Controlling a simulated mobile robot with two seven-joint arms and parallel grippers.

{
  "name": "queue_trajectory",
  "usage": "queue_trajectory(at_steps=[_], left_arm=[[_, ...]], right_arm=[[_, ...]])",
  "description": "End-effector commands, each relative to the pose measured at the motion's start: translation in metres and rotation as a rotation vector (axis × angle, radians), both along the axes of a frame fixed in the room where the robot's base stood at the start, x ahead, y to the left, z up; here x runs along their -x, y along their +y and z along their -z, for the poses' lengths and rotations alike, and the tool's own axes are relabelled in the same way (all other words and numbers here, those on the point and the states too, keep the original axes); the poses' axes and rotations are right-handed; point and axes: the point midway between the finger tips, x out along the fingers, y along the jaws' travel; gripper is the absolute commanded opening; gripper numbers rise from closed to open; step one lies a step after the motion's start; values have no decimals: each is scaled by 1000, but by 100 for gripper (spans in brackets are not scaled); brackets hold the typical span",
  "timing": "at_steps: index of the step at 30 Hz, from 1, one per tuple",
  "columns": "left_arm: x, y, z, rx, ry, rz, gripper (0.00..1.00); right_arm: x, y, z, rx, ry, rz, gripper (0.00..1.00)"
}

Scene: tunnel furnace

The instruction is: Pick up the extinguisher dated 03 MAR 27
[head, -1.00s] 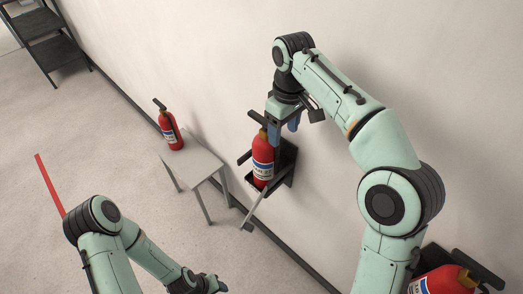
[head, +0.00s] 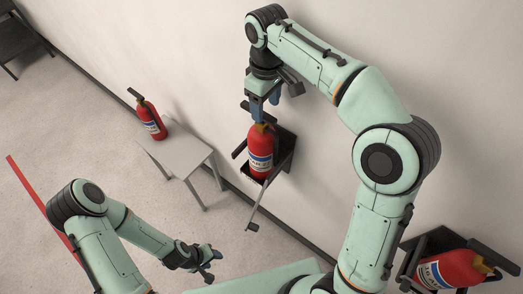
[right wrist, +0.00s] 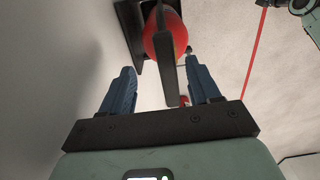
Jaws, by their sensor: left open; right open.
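Three red extinguishers show in the head view. One (head: 261,157) stands upright in a black wall bracket (head: 283,160), one (head: 151,122) stands on a small table, and one (head: 448,268) sits in another bracket at bottom right. Their labels are too small for me to read the dates surely. My right gripper (head: 266,103) is open just above the middle extinguisher's top. In the right wrist view that extinguisher's red body (right wrist: 163,46) lies beyond the open fingers (right wrist: 162,88), with its black handle between them in the picture. My left gripper (head: 212,265) is open, low and empty.
The small grey table (head: 190,157) stands against the wall, left of the middle bracket. A bar (head: 258,207) sticks out from that bracket's front. A dark shelf (head: 18,42) is at top left. A red line (head: 28,182) marks the open floor at left.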

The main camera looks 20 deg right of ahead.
Motion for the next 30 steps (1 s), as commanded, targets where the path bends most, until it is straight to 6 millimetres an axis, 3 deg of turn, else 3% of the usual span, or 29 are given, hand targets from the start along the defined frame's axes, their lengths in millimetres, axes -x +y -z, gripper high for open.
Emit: queue_trajectory(at_steps=[5, 13, 22, 23, 28, 30], left_arm=[[5, 0, 4, 0, 6, 0, 47], [16, 0, 14, 0, 18, 0, 47], [16, 0, 14, 0, 18, 0, 47], [16, 0, 14, 0, 18, 0, 47], [16, 0, 14, 0, 18, 0, 47], [16, 0, 14, 0, 18, 0, 47]], right_arm=[[1, 3, 14, 0, 2, 0, 62], [1, 9, 52, 1, 3, 0, 62], [0, 10, 56, 0, -1, 1, 62], [0, 9, 56, 0, -1, 1, 55], [0, 9, 56, 0, -1, 1, 0], [0, 9, 55, 0, -1, 1, 0]])
